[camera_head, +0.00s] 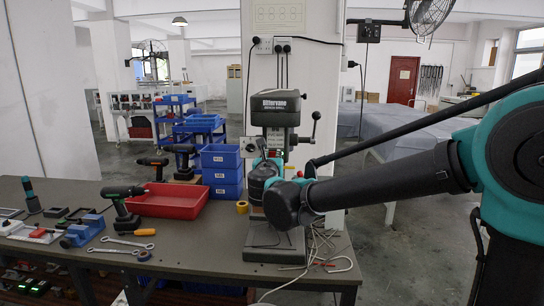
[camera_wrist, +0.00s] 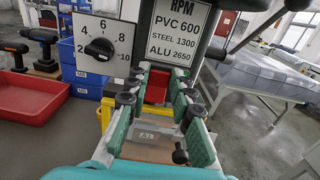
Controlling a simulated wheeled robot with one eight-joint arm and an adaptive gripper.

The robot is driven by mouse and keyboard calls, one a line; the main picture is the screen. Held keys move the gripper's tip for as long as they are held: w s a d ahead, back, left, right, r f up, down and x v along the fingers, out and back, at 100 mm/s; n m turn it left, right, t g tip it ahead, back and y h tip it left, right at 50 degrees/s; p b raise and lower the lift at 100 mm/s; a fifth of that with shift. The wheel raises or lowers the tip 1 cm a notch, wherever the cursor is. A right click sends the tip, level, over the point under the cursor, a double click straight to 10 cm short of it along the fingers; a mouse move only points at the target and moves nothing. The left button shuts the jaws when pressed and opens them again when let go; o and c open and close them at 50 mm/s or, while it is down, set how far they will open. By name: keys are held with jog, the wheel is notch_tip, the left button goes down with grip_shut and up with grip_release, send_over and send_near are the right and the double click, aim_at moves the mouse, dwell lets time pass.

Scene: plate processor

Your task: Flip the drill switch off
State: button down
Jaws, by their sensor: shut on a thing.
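The drill press (camera_head: 275,112) stands on the workbench, with a dark head and a grey panel on its front left. In the wrist view, a red part (camera_wrist: 156,94), which looks like the drill switch, sits below the RPM label (camera_wrist: 178,30). My gripper (camera_wrist: 160,72) reaches to the drill's front, its teal and grey fingers on either side of the red part and shut on it. The fingers partly cover the red part, so its on or off position cannot be told. In the head view, my arm hides most of the gripper.
A black dial (camera_wrist: 99,48) on a numbered panel is left of the fingers.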

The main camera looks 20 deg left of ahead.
jog(key=shift+f, duration=0.1)
jog(key=shift+s+f+t+y, duration=0.1)
jog(key=shift+f+t+y, duration=0.2)
jog(key=shift+t, duration=0.7)
jog(key=shift+s+f+t+y, duration=0.1)
jog(key=shift+f+t+y, duration=0.15)
jog(key=shift+t, duration=0.75)
jog(key=c, duration=1.3)
grip_release()
jog(key=shift+s, duration=0.1)
jog(key=v, duration=1.2)
jog(key=shift+d, duration=0.1)
